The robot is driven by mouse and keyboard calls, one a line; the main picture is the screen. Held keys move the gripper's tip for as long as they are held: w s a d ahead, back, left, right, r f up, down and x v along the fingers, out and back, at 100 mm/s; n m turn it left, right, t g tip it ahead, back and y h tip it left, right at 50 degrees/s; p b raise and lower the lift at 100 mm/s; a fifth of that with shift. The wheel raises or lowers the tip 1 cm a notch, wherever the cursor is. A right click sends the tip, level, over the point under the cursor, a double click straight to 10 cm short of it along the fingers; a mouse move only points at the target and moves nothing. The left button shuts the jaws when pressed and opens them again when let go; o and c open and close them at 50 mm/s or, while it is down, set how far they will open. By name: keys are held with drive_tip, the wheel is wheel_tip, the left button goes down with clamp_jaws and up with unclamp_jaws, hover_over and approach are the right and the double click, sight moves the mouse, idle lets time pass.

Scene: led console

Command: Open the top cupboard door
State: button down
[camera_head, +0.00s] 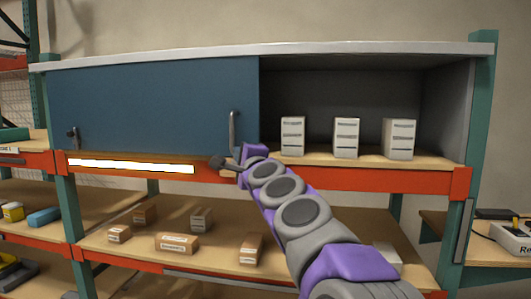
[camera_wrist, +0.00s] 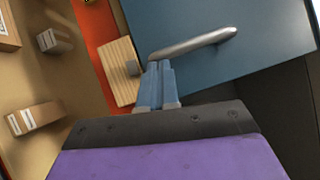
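The blue cupboard door (camera_head: 150,105) covers the left part of the top cupboard. A grey bar handle (camera_head: 233,130) stands upright near its right edge, and a smaller dark fitting (camera_head: 73,138) is near its left edge. My gripper (camera_head: 218,163) is just below the bar handle, in front of the shelf edge. In the wrist view my gripper's two blue fingers (camera_wrist: 159,66) are close together, with nothing visible between them. Their tips are beside the near end of the handle (camera_wrist: 195,43); I cannot tell whether they touch it.
The cupboard's right part is open, with white boxes (camera_head: 346,138) on its wooden floor. An orange beam (camera_head: 400,181) and a lit strip (camera_head: 130,166) run below. Small brown boxes (camera_head: 177,244) stand on the lower shelf (camera_head: 110,214). A green post (camera_head: 477,130) bounds the right side.

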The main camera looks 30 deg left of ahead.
drive_tip(key=w+d+b+v, duration=0.1)
drive_tip(key=b+v, duration=0.5)
drive_tip(key=v, duration=0.5)
drive_tip(key=shift+d+f, duration=0.35)
drive_tip(key=shift+d, duration=0.1)
idle(0.4)
drive_tip(key=shift+w, duration=0.1)
